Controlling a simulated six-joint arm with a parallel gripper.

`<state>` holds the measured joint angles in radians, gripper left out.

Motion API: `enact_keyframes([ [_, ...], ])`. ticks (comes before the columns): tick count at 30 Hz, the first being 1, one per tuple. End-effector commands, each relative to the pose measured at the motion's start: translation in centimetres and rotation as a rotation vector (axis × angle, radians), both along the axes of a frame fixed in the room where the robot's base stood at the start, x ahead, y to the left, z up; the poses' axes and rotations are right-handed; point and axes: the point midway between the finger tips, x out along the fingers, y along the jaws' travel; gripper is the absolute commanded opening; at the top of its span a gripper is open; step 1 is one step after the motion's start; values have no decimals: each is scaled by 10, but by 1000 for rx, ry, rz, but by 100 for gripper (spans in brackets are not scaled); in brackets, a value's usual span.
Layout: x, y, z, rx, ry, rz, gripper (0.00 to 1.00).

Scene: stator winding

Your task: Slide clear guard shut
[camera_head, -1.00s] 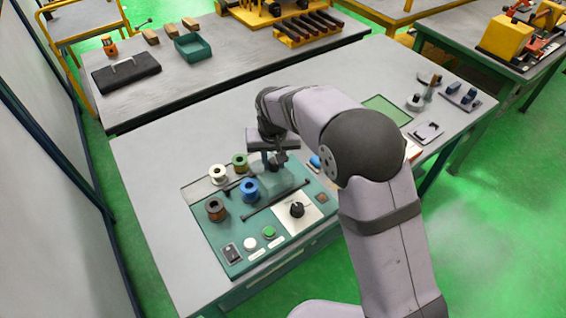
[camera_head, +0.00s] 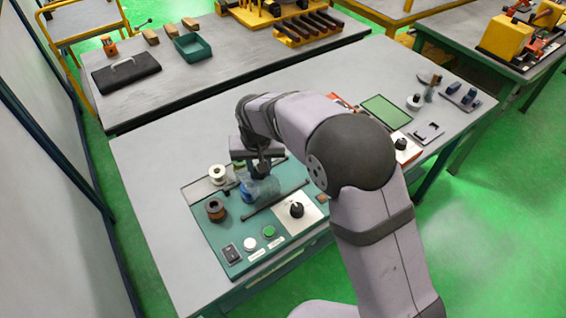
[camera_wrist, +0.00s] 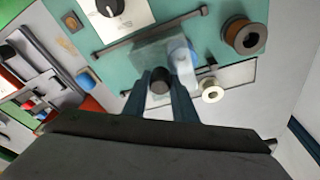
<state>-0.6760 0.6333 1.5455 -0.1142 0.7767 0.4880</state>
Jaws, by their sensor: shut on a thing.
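The clear guard (camera_head: 262,186) is a see-through cover on the green winding panel (camera_head: 230,250). It sits between two dark rails, over the blue spool (camera_head: 247,192), which shows through it. In the wrist view the guard (camera_wrist: 152,55) also lies partly over the blue spool (camera_wrist: 180,52). My gripper (camera_head: 262,168) is above the guard, shut on its dark round knob (camera_wrist: 160,80). The fingers (camera_wrist: 160,88) stand on either side of the knob in the wrist view. The green spool is hidden in the head view.
A white spool (camera_head: 217,174) and a brown spool (camera_head: 215,210) stand left of the guard. A black dial (camera_head: 296,209), a green button (camera_head: 269,231), a white button (camera_head: 250,244) and a black switch (camera_head: 232,253) are at the panel's front. The grey tabletop left of the panel is clear.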

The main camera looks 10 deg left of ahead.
Motion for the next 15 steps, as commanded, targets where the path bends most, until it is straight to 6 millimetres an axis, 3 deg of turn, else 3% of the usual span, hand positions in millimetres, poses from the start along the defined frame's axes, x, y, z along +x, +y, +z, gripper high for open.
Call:
enact_keyframes([
  [1, -7, -1, -8, -11, 17, -1, 12],
  [15, -21, 13, -9, -11, 17, -2, 12],
])
